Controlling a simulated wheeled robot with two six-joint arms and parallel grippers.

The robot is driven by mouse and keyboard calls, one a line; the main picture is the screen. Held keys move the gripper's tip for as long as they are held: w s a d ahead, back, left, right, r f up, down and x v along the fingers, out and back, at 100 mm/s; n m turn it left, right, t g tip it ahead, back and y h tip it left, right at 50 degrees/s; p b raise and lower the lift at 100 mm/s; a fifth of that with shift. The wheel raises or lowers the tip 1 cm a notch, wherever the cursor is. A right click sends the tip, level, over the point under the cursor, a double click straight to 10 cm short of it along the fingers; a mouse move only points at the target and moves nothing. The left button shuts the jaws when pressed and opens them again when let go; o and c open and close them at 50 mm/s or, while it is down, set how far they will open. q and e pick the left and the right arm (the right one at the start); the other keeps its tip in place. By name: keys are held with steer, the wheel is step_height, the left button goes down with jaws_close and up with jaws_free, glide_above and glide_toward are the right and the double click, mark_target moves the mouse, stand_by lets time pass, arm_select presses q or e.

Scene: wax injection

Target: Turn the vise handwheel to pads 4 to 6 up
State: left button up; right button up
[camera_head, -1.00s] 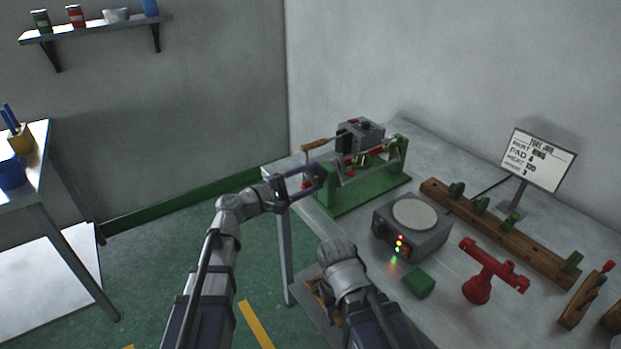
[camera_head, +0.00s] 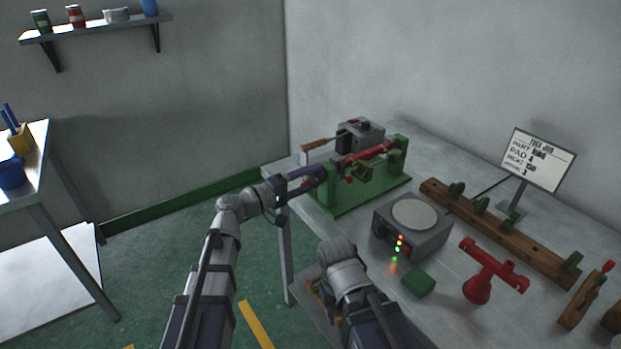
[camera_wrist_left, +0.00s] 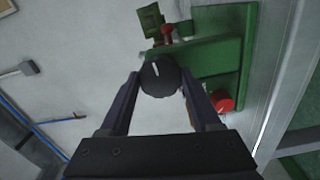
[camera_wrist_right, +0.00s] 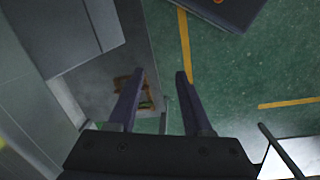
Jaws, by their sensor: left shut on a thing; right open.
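The green vise (camera_head: 362,195) stands at the table's far left corner. Its turning bar (camera_head: 368,156) shows a red side upward, with green pads along it. My left gripper (camera_head: 318,178) is at the vise's left end. In the left wrist view, the dark round handwheel (camera_wrist_left: 159,76) with a white mark sits between the fingers of my left gripper (camera_wrist_left: 160,80), which is shut on it. The handwheel is hidden in the head view. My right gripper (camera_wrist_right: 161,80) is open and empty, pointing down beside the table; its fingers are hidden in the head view.
A grey hot plate (camera_head: 412,232) with lit lamps, a green block (camera_head: 419,283) and a red stand (camera_head: 478,287) are to the right of the vise. Behind them are a wooden rack (camera_head: 500,230) and a sign (camera_head: 538,160). A red knob (camera_wrist_left: 221,101) is close to the left fingers.

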arm_select(q)
steer(key=shift+s+f+m, duration=0.1)
steer(key=shift+m, duration=9.5)
steer(key=o, duration=1.4)
steer(key=shift+a, duration=0.1)
